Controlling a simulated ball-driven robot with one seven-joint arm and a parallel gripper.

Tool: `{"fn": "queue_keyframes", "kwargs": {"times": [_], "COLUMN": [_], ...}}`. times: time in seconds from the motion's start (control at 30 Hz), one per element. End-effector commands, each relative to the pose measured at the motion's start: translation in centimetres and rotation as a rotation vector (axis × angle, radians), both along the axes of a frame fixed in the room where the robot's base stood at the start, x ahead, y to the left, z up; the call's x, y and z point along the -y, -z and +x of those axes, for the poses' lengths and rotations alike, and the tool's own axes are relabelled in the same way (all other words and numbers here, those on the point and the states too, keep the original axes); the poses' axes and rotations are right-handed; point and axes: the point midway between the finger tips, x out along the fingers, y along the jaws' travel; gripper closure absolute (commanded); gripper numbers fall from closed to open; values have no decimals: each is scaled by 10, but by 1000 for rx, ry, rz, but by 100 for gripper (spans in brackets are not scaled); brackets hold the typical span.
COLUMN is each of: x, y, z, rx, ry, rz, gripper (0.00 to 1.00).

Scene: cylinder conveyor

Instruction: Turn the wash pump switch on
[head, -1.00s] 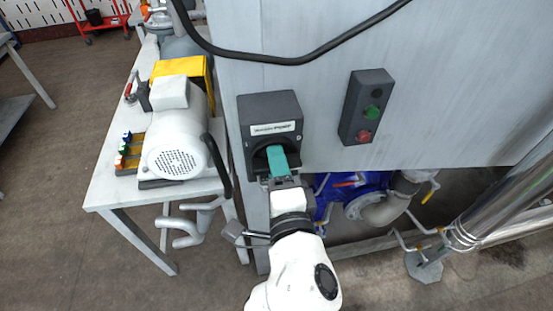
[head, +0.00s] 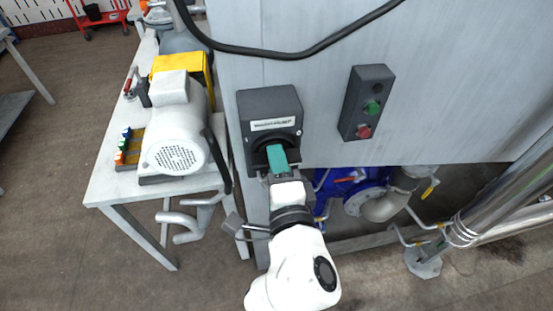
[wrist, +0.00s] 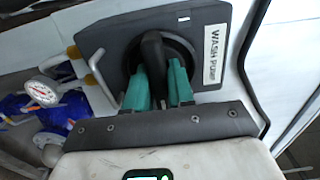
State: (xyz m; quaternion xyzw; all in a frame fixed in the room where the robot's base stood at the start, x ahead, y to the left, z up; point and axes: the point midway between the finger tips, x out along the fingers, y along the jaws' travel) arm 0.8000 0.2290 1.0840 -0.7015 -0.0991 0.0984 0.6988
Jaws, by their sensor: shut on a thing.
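The wash pump switch is a dark grey box (head: 256,104) on the pale metal cabinet, with a white label. In the wrist view its label (wrist: 214,55) reads "WASH PUMP" sideways. Its black knob (wrist: 153,50) sits in a round dark recess. My gripper (head: 277,156) reaches the recess from below in the head view. In the wrist view its two teal fingers (wrist: 157,82) lie on either side of the knob and are shut on it. The fingers hide part of the knob, and no on or off marks can be read.
A control box (head: 366,102) with a green and a red button is right of the switch. A black cable (head: 290,56) hangs above. A bench (head: 110,188) with a white motor (head: 176,140) stands left. Blue pump parts (head: 345,185) and pipes sit below the cabinet.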

Motion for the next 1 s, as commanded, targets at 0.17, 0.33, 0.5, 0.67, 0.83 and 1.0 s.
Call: {"fn": "queue_keyframes", "kwargs": {"times": [0.17, 0.33, 0.5, 0.67, 0.83, 1.0], "x": [0, 0, 0, 1, 1, 0], "y": [3, 3, 4, 4, 3, 3], "z": [0, 0, 0, 0, 0, 0], "rx": [9, 34, 72, 113, 157, 201], "ry": [1, 0, 0, 0, 1, -1], "rz": [-37, -122, -255, -400, -556, -712], "gripper": [100, 100, 100, 100, 100, 100]}}
